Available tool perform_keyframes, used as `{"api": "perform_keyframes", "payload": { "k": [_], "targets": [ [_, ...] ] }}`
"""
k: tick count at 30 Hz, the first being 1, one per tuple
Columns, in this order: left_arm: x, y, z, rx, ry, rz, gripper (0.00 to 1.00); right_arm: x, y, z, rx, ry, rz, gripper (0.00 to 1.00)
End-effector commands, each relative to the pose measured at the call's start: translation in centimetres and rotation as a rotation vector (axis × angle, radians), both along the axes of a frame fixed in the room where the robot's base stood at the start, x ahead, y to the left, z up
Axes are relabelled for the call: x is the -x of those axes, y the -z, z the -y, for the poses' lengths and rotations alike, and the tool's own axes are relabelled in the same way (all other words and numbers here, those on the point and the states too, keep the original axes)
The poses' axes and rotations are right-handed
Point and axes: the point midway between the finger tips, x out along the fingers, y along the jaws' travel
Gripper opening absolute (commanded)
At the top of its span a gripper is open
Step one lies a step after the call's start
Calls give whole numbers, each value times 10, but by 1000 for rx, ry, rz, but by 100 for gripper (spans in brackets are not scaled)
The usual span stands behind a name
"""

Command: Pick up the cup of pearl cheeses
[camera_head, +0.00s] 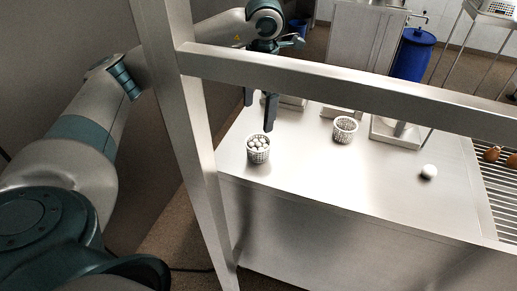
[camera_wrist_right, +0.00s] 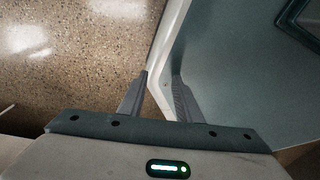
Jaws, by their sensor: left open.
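The cup of pearl cheeses, a small white perforated basket (camera_head: 258,157) filled with round white balls (camera_head: 257,143), stands upright near the left end of the steel table (camera_head: 310,180) in the head view. My left gripper (camera_head: 259,117) points down just above and behind it in the picture. Its two dark fingers are apart and nothing is between them. The right wrist view shows my right gripper (camera_wrist_right: 161,74) with its fingers apart and empty, over the floor and a pale-edged grey-green surface.
A second perforated basket (camera_head: 345,130) stands farther right on the table, and a white ball (camera_head: 429,171) lies near the right side. A steel frame bar (camera_head: 340,88) crosses in front of my left arm. A slatted rack (camera_head: 490,185) holds brown items at the right. The table's middle is clear.

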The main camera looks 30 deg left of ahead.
Motion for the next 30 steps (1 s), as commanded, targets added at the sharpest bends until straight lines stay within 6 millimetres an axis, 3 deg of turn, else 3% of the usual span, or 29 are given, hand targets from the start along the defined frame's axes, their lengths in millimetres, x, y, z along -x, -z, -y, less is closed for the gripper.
{"api": "perform_keyframes", "payload": {
  "k": [3,5,16,24,30],
  "targets": [
    [0,18,-2,-1,-1,-6,75,21,-7,14,19,4,-44,31],
    [0,29,-3,-1,-2,-6,75,25,-11,17,23,4,-48,31],
    [-5,89,-9,0,-1,-4,75,12,-34,15,17,4,-24,31],
    [-6,101,-9,0,1,0,75,12,-35,-1,2,4,-24,31],
    [-6,101,-9,0,0,0,75,13,-35,0,2,3,-26,31]
  ]
}}
